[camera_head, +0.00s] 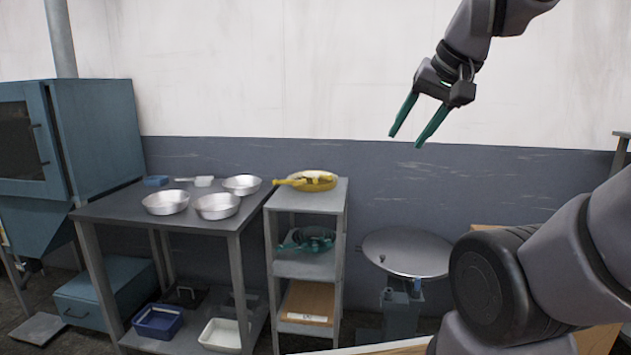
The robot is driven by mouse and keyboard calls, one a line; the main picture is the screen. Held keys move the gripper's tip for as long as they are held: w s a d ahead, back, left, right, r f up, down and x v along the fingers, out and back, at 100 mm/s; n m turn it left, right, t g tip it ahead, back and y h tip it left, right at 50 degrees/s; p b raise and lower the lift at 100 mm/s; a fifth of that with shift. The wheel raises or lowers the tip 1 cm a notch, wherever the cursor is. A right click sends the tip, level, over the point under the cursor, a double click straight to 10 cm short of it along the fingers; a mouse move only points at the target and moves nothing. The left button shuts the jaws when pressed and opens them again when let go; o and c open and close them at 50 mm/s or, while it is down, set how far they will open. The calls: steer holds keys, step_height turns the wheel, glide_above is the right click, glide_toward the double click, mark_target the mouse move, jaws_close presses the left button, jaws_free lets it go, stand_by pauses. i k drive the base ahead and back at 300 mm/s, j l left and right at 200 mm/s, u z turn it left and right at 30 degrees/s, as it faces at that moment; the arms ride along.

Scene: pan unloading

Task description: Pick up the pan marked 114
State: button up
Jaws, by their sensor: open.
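Three silver round pans sit on the dark table (113,207) at the left: a left pan (166,203), a front pan (217,207) and a back right pan (242,184). No mark is readable on any of them, so I cannot tell which is 114. My gripper (411,139) is open and empty, raised in front of the wall at the upper right, well above and to the right of the pans. Its two green fingers point down and left.
A blue oven (95,130) is at the left.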

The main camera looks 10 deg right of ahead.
mark_target(309, 175)
steer(key=j, duration=0.15)
steer(key=i+j, duration=0.5)
steer(key=i, duration=0.15)
steer(key=i+j, duration=0.5)
steer(key=i, duration=0.15)
